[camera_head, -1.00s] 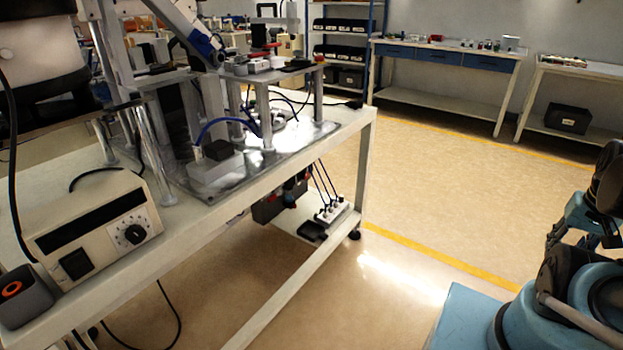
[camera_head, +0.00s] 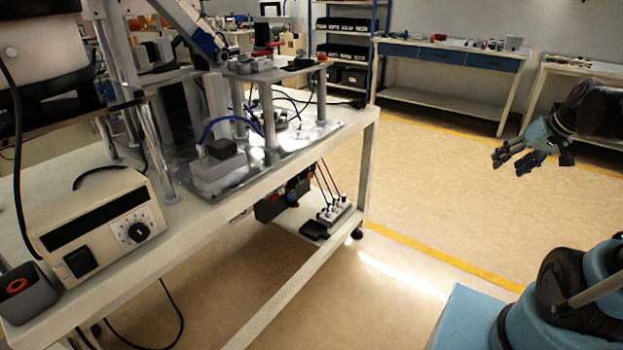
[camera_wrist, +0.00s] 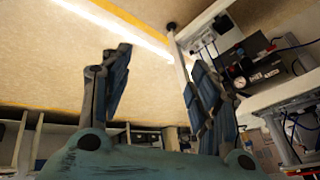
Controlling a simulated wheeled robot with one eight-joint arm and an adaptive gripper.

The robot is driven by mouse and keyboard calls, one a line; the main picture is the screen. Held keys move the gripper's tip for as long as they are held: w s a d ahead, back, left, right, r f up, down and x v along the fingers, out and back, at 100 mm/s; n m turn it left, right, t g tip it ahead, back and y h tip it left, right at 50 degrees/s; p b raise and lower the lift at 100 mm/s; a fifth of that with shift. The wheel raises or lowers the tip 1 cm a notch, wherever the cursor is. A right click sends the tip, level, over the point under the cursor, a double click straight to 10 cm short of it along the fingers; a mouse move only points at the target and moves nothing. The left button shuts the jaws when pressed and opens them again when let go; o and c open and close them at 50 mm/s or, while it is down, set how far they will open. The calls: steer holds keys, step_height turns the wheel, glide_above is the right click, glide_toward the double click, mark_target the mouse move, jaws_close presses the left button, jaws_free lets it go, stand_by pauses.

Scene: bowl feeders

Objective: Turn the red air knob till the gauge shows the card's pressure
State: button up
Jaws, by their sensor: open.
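My gripper (camera_head: 512,163) is open and empty in the air at the right of the head view, well apart from the bench. Its two spread fingers also fill the middle of the wrist view (camera_wrist: 155,75). In the wrist view a small round white gauge (camera_wrist: 240,83) shows beside the right finger, on dark air equipment under the bench. A small red part (camera_wrist: 270,47), possibly the knob, is near it. In the head view the dark unit (camera_head: 268,208) hangs under the bench top, with a red spot on it. The gauge reading and the card are too small to make out.
The white bench (camera_head: 372,118) carries a bowl feeder rig and a beige control box (camera_head: 100,235). A valve strip (camera_head: 335,213) sits on its lower shelf. The floor (camera_head: 440,180) between bench and arm is clear. A blue-drawer bench (camera_head: 450,55) stands behind.

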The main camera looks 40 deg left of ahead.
steer(key=w+a+f+n+y, duration=0.2)
steer(key=w+a, duration=0.4)
steer(key=a, duration=0.4)
steer(key=w+a+f+n+y, duration=0.1)
steer(key=w+a+y, duration=0.1)
steer(key=w+a, duration=0.55)
steer(key=w+a+f+n+y, duration=0.2)
steer(key=w+a, duration=0.3)
steer(key=a, duration=0.7)
steer(key=w+a+f+n+g+y, duration=0.1)
steer(key=a+f, duration=0.3)
steer(key=a, duration=0.3)
steer(key=w+a+f+n+y, duration=0.1)
steer(key=a+f+y, duration=0.1)
steer(key=a+f, duration=0.4)
steer(key=s+a+f+y, duration=0.1)
steer(key=s+a+f, duration=0.2)
steer(key=a+f, duration=0.2)
steer(key=s+a+f+n+g+y, duration=0.1)
steer(key=s+a+f, duration=0.2)
steer(key=f, duration=0.7)
steer(key=s+a+f+y, duration=0.2)
steer(key=s+a+f, duration=0.1)
steer(key=a+f, duration=0.4)
steer(key=shift+s+a+f+g, duration=0.2)
steer(key=shift+s+f+g, duration=0.1)
steer(key=shift+s, duration=0.1)
